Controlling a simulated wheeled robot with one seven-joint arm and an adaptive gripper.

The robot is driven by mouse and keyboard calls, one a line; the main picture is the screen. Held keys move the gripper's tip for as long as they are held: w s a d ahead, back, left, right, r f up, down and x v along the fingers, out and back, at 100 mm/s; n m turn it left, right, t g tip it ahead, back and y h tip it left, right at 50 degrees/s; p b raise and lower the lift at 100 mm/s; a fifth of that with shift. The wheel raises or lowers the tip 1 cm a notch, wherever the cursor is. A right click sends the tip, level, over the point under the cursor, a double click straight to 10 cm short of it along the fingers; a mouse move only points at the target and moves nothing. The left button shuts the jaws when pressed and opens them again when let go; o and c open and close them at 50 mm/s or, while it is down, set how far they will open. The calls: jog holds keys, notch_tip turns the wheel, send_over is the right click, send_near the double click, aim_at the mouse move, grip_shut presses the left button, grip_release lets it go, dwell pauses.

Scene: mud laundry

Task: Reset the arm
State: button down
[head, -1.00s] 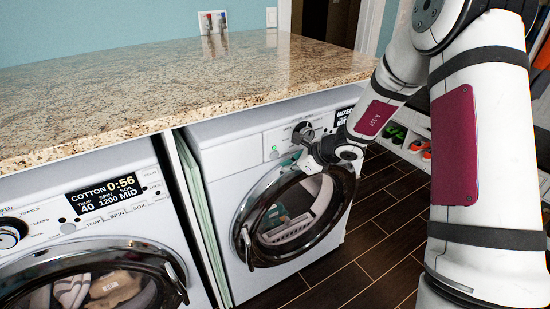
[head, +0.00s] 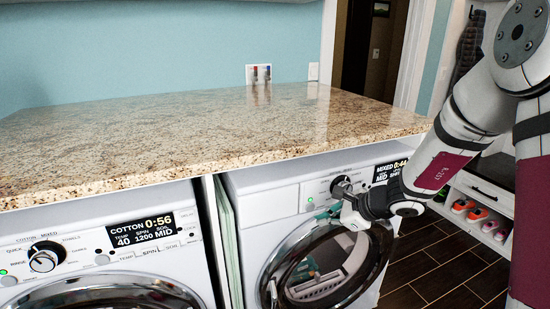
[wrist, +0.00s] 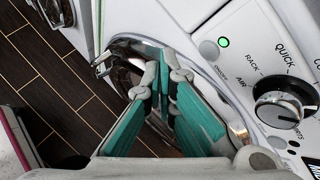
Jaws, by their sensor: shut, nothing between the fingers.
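My arm (head: 455,150) reaches in from the right in the head view. My gripper (head: 322,214) is in front of the right-hand washing machine (head: 270,205), just above its round door. In the wrist view, the teal fingers of my gripper (wrist: 165,78) converge with their tips together, and nothing shows between them. They point over the dark door with its chrome ring. I cannot tell whether the tips touch the machine.
The right machine's dial (wrist: 283,106) is close beside my gripper. A granite countertop (head: 200,135) overhangs both machines. The left machine (head: 100,245) stands beside it. A shelf of shoes (head: 480,215) is at the right. Dark wood floor (head: 440,260) is clear in front of that shelf.

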jog(key=s+a+r+n+g+p, duration=0.1)
jog(key=s+a+r+n+g, duration=0.1)
jog(key=s+a+r+n, duration=0.4)
jog(key=s+a+r+n+g+p, duration=0.1)
jog(key=s+r+n, duration=0.6)
jog(key=s+r, duration=0.4)
jog(key=s+d+r+n+h+p, duration=0.1)
jog(key=s+d+n+h, duration=0.1)
jog(key=s, duration=0.4)
jog(key=s+d+r+n+h, duration=0.2)
jog(key=s+d+n, duration=0.1)
jog(key=s, duration=0.4)
jog(key=s+d+r+n+h+p, duration=0.1)
jog(key=s+d+n+h, duration=0.1)
jog(key=s, duration=0.4)
jog(key=shift+s+d+r+n+p, duration=0.3)
jog(key=shift+d+n, duration=0.3)
jog(key=shift+n, duration=0.3)
